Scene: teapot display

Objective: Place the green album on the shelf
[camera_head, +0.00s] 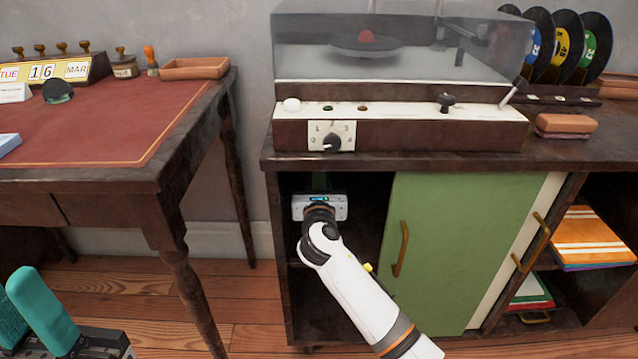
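No whole green album is plain to see. A flat stack with white, red and green edges (530,292) lies low in the cabinet's right part, partly hidden by the sliding doors. Orange albums (592,240) lie on the shelf above it. My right gripper (320,207) is in the cabinet's open left compartment, facing away. Its white body hides its fingers and anything between them. My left gripper (42,308) shows teal fingers at the bottom left corner, cut off by the picture edge. It is far from the cabinet, and I cannot judge its finger gap.
A green sliding door (455,235) with a brass handle stands just right of my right arm. A record player (400,125) sits on the cabinet top. A desk (100,130) stands at the left, with floor (245,290) between it and the cabinet.

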